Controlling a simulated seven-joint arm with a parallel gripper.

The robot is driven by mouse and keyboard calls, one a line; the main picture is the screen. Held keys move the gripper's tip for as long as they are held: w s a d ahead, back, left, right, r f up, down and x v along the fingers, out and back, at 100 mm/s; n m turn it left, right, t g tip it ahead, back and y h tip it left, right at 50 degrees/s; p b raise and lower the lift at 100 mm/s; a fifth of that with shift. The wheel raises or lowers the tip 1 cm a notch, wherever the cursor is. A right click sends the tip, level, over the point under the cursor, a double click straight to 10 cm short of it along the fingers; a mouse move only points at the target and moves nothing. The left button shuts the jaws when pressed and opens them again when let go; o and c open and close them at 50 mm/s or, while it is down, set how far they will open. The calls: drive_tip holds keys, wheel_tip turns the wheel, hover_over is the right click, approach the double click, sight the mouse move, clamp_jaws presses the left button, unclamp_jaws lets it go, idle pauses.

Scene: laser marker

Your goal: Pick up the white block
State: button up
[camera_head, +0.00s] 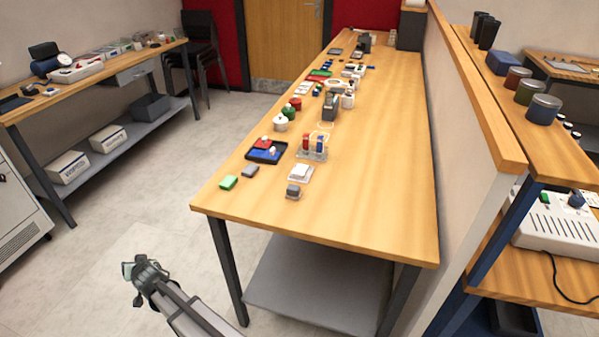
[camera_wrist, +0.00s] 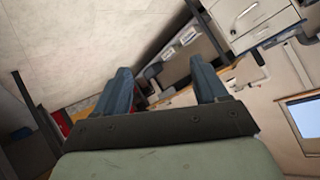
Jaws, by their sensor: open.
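A white block (camera_head: 300,173), low and flat-looking, lies on the long wooden table (camera_head: 370,215) toward its near end in the head view. My gripper (camera_head: 130,269) is at the lower left of the head view, over the floor and well apart from the table and the block. In the wrist view my gripper (camera_wrist: 158,82) is open, with nothing between its two fingers. The white block is not visible in the wrist view.
A green block (camera_head: 229,183) and another grey block (camera_head: 250,171) lie near the table's left edge. A dark tray (camera_head: 252,156) holds red, blue and white pieces. The table's near right part is clear. A partition (camera_head: 465,120) runs along its right side.

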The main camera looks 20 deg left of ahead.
drive_tip(key=s+a+r+y, duration=0.1)
drive_tip(key=a+r, duration=0.4)
drive_tip(key=r, duration=0.3)
drive_tip(key=w+r+m, duration=0.1)
drive_tip(key=w+r, duration=0.6)
drive_tip(key=r, duration=0.2)
drive_tip(key=w+d+r+m+h, duration=0.1)
drive_tip(key=w+d+r+h, duration=0.1)
drive_tip(key=w+d+r, duration=0.45)
drive_tip(key=w+d+r+m+h, duration=0.15)
drive_tip(key=w+d, duration=0.25)
drive_tip(key=w, duration=0.6)
drive_tip(key=m+g+h, duration=0.4)
drive_tip(key=g+h, duration=0.1)
drive_tip(key=h, duration=0.3)
approach(301, 169)
drive_tip(key=shift+y, duration=0.25)
drive_tip(key=f, duration=0.8)
drive_tip(key=shift+d+f, duration=0.2)
drive_tip(key=shift+f, duration=0.05)
